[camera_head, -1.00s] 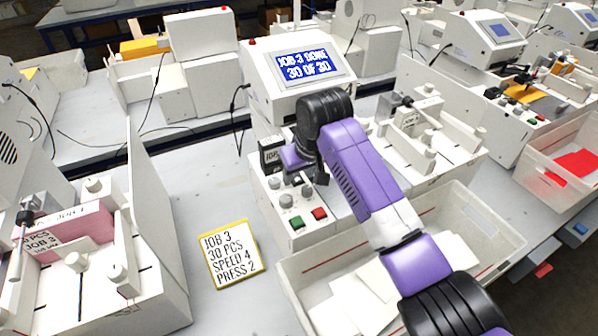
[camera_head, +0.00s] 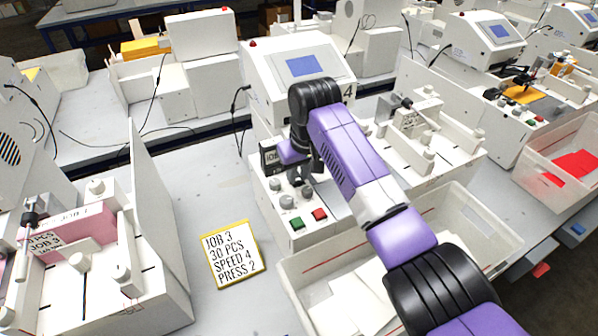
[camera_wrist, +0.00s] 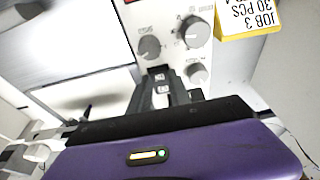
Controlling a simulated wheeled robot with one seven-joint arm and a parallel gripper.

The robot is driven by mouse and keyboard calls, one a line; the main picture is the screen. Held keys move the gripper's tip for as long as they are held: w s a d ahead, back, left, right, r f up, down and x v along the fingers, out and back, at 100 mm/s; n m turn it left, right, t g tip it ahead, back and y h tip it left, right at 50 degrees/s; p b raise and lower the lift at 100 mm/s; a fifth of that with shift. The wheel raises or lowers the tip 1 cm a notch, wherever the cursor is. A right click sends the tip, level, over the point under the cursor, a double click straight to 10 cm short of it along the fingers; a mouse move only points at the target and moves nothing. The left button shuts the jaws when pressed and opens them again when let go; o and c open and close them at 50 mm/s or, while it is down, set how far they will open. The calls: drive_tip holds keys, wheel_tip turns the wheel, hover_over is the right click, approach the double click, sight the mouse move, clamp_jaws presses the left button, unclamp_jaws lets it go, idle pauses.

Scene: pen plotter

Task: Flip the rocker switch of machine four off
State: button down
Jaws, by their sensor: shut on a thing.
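Machine four (camera_head: 297,95), white with a "4" on its side, stands at the centre of the head view. Its blue screen (camera_head: 303,66) shows no text. In the wrist view, my gripper (camera_wrist: 165,88) is at the control panel below several grey knobs (camera_wrist: 195,31). Its dark fingers are shut at the small black rocker switch (camera_wrist: 160,76), which shows white marks. Fingers and switch overlap, so the rocker's tilt cannot be read. In the head view, my wrist hides most of this spot.
Green (camera_head: 297,223) and red (camera_head: 320,214) buttons lie on the panel's front. A yellow-edged job card (camera_head: 232,254) lies on the table to the left. A clear bin (camera_head: 300,265) with white sheets stands in front. Another machine (camera_head: 100,225) holds a pink piece at left.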

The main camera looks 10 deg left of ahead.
sight(298, 180)
drive_tip(key=shift+w+a+g+h+b, duration=0.1)
drive_tip(key=shift+w+g+h+b, duration=0.45)
drive_tip(key=shift+b, duration=0.55)
drive_tip(key=shift+s+r+g+b, duration=0.15)
drive_tip(key=shift+r+g+b, duration=0.05)
drive_tip(key=shift+g+b, duration=0.2)
drive_tip(key=c, duration=1.2)
unclamp_jaws()
wheel_tip(298, 180, up, 8)
drive_tip(key=b, duration=0.1)
drive_tip(key=shift+s+f, duration=0.15)
drive_tip(key=shift+s, duration=0.1)
